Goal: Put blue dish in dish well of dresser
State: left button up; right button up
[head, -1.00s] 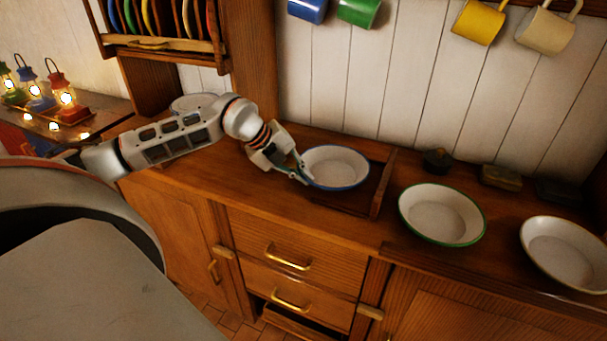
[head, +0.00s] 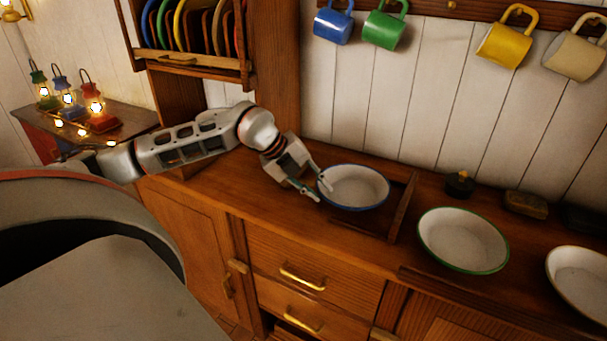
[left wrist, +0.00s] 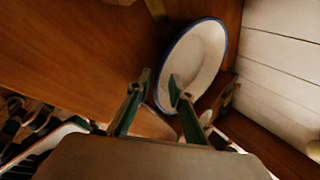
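The blue dish (head: 355,187), white with a blue rim, lies in the dish well of the dresser, whose right wall (head: 404,207) shows beside it. Whether it rests fully flat on the well floor I cannot tell. My left gripper (head: 322,190) is at the dish's left rim with its fingers spread apart. In the left wrist view the fingers (left wrist: 158,90) stand apart, one overlapping the dish (left wrist: 195,62) and one outside its rim. Contact cannot be made out. My right gripper is not in view.
A green-rimmed dish (head: 462,240) and a cream-rimmed dish (head: 582,282) stand to the right on the dresser top (head: 215,185). Mugs hang above, including a blue mug (head: 333,27). A plate rack (head: 190,62) is at upper left, with lanterns (head: 92,108) beyond.

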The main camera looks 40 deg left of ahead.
pick_arm(q)
jog(key=v, duration=0.9)
jog(key=shift+s+a+r, duration=0.15)
jog(key=shift+s+r, duration=0.05)
jog(key=shift+r, duration=0.1)
dwell(0.5)
